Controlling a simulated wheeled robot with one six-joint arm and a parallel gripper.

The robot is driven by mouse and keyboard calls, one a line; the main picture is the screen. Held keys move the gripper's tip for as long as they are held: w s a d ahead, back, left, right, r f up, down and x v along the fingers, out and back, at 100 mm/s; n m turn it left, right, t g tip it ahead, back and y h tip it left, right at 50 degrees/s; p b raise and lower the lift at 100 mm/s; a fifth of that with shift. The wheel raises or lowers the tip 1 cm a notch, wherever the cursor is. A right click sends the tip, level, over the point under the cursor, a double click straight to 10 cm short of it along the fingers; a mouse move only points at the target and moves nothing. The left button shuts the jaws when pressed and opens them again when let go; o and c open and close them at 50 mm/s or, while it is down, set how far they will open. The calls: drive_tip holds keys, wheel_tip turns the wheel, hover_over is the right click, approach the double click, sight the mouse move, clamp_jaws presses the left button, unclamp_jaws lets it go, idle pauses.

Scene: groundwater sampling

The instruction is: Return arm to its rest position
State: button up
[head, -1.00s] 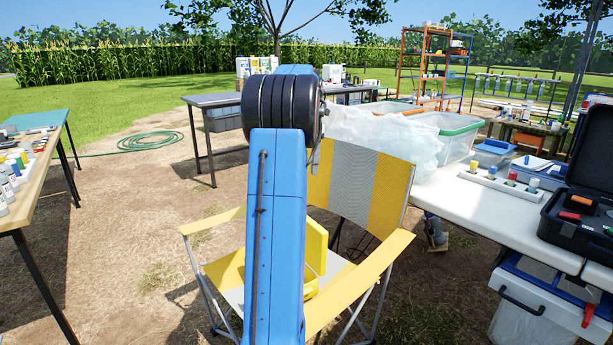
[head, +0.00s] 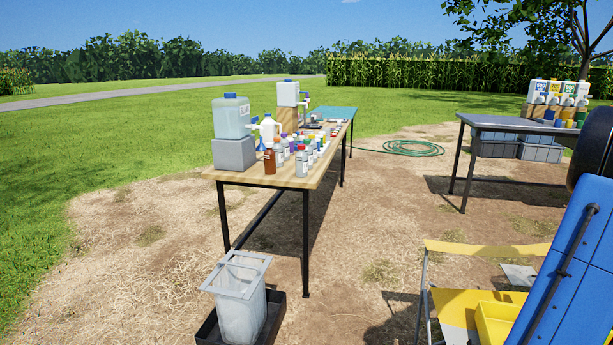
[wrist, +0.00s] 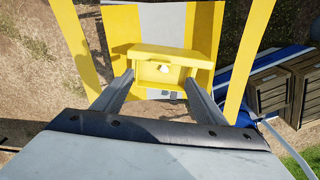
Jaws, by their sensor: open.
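My gripper (wrist: 159,82) shows in the wrist view with its two fingers apart. A yellow box-like object (wrist: 160,52) with a small pale knob lies beyond and between the fingertips. I cannot tell whether the fingers touch it. It is over the yellow-and-grey folding chair (wrist: 205,25). In the head view the yellow object (head: 495,322) shows at the lower right, by the chair (head: 490,249), partly hidden by my blue arm. My gripper itself is out of the head view.
A wooden table (head: 235,177) with bottles and a water container (head: 231,117) stands at the left. A grey bin (head: 238,300) in a black tray is in front of it. A grey table (head: 500,122) stands at the right. Wooden crates (wrist: 268,92) show in the wrist view. Bare ground lies between the tables.

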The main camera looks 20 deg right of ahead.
drive_tip(key=w+a+r+m+h, duration=0.1)
drive_tip(key=w+a, duration=0.5)
drive_tip(key=a, duration=0.3)
drive_tip(key=w+a+r+m, duration=0.2)
drive_tip(key=w+a, duration=0.3)
drive_tip(key=a, duration=0.5)
drive_tip(key=w+a+f+m+t, duration=0.1)
drive_tip(key=w+a+m+t, duration=0.1)
drive_tip(key=a, duration=1.7)
drive_tip(key=s+a+f+m+t, duration=0.1)
drive_tip(key=s+a+f+m, duration=0.1)
drive_tip(key=a, duration=0.6)
drive_tip(key=s+a+f+m, duration=0.1)
drive_tip(key=s+a+f, duration=0.15)
drive_tip(key=a, duration=0.55)
drive_tip(key=s+a+f+m+t, duration=0.1)
drive_tip(key=s+a+f+m, duration=0.2)
drive_tip(key=s+a+f, duration=0.6)
drive_tip(key=shift+s+a+f+t+y, duration=0.2)
drive_tip(key=shift+s+a+t+y, duration=0.15)
drive_tip(key=shift+a, duration=0.85)
drive_tip(key=shift+c, duration=0.6)
